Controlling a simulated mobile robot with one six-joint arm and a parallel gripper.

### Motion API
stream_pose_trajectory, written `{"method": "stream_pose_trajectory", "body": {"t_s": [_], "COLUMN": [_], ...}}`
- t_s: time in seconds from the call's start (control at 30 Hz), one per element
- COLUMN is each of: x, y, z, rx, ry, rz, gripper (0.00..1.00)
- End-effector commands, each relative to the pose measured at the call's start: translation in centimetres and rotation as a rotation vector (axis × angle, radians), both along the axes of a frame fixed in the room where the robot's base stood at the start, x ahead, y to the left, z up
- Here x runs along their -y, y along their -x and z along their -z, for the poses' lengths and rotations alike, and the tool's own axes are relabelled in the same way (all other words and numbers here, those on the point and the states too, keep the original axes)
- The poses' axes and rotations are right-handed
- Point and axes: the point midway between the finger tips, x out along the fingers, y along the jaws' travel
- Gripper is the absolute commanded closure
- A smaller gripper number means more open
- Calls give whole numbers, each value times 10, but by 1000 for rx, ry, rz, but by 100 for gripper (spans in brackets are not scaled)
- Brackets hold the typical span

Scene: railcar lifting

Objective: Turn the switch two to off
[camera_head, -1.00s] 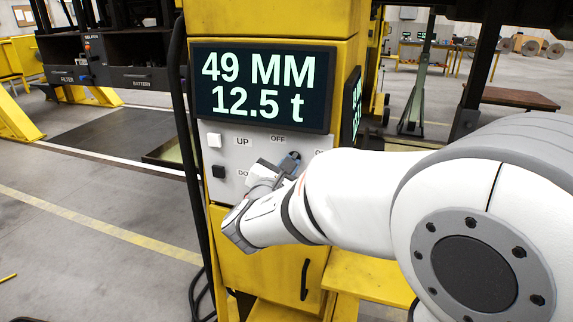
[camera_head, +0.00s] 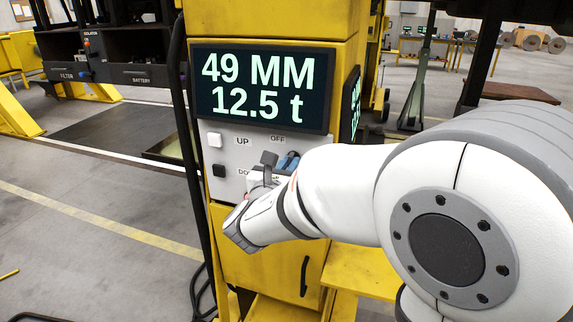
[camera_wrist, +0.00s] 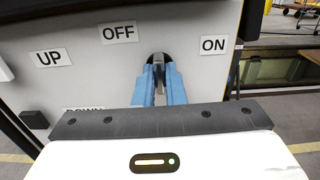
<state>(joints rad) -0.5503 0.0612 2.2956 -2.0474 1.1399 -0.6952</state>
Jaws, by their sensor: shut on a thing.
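The rotary switch, a dark knob (camera_wrist: 157,58), sits on a light grey panel (camera_wrist: 100,62) between an OFF label (camera_wrist: 119,32) and an ON label (camera_wrist: 214,45) in the wrist view. My gripper (camera_wrist: 158,74) has its blue fingers shut on the knob, one on each side. The fingers hide much of the knob, so its exact angle is hard to tell. In the head view, the gripper (camera_head: 288,160) is at the panel below the OFF label (camera_head: 278,139). My arm hides the ON label and the switch there.
The yellow control cabinet (camera_head: 250,262) carries a display (camera_head: 262,85) reading 49 MM and 12.5 t. A white button (camera_head: 214,140) by UP and a black button (camera_head: 218,171) by DOWN lie left of the gripper. A black cable runs down the cabinet's left side.

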Motion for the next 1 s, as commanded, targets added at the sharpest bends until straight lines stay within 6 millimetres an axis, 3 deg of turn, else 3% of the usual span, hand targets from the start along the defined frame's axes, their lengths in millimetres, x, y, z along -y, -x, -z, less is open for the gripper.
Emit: {"method": "stream_pose_trajectory", "body": {"t_s": [0.2,0.23,0.47,0.77,1.0], "x": [-1,-1,0,-2,-17], "y": [-1,-1,-1,3,35], "z": [-5,-5,-3,-1,-1], "rx": [12,12,6,4,5], "ry": [0,0,-1,-1,-1], "rz": [-3,-3,-1,-1,-7], "gripper": [100,88,69,68,68]}}
